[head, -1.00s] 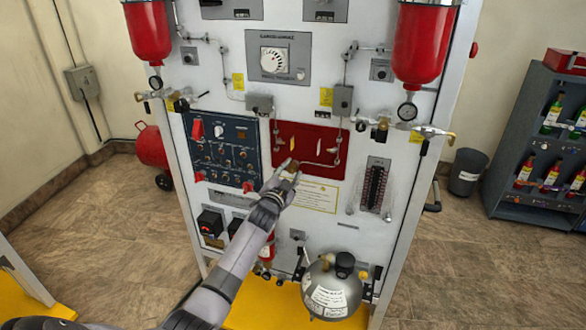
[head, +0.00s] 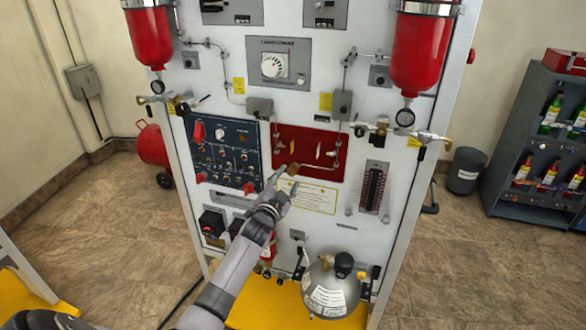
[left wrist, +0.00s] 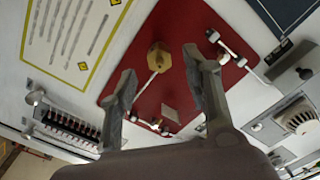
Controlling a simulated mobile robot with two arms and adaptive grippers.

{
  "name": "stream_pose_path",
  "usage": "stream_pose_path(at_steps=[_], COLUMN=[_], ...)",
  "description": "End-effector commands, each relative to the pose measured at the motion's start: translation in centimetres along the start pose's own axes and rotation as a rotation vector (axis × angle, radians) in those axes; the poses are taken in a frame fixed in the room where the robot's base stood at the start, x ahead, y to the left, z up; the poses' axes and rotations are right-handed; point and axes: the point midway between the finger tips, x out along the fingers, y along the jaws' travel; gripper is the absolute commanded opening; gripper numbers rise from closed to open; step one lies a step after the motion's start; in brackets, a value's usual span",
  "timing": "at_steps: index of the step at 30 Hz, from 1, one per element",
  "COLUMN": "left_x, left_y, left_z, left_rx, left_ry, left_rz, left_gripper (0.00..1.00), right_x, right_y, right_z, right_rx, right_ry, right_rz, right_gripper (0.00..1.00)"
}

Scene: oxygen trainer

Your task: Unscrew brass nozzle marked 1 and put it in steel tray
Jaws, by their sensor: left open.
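A brass nozzle (head: 293,169) sits on the red panel (head: 324,148) at the middle of the trainer, at the end of thin tubing. In the left wrist view the nozzle (left wrist: 158,57) appears as a brass hexagonal piece against the red panel. My left gripper (head: 285,179) is open and empty, just in front of and below the nozzle. In the left wrist view the left gripper's fingers (left wrist: 160,66) are spread, with the nozzle seen beyond the gap between them. No number is readable on the nozzle. I cannot make out a steel tray. My right gripper is not in view.
A blue switch panel (head: 223,152) is left of the red panel, and a yellow-bordered notice (head: 308,197) is below it. A grey round tank (head: 331,288) stands low in front. Red cylinders (head: 422,52) hang above.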

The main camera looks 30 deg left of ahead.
Motion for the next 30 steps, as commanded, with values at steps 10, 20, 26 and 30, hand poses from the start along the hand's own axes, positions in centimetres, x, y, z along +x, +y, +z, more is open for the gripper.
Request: stream_pose_path(at_steps=[10, 20, 26, 30], left_x=[0.0, 0.0, 0.0, 0.0], left_y=[0.0, 0.1, 0.0, 0.0], left_z=[0.1, 0.1, 0.1, 0.2], left_rx=[0.262, 0.546, 0.561, 0.654], left_ry=[0.000, 0.001, 0.000, 0.000], left_rz=[0.000, 0.000, 0.000, 0.000], left_gripper=[0.44, 0.44, 0.44, 0.44], right_x=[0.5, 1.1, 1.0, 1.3], right_y=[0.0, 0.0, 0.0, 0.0], right_z=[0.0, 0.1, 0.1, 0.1], right_rx=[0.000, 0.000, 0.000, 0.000], right_ry=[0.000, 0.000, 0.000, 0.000], right_rz=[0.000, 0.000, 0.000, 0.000], right_gripper=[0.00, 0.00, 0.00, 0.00])
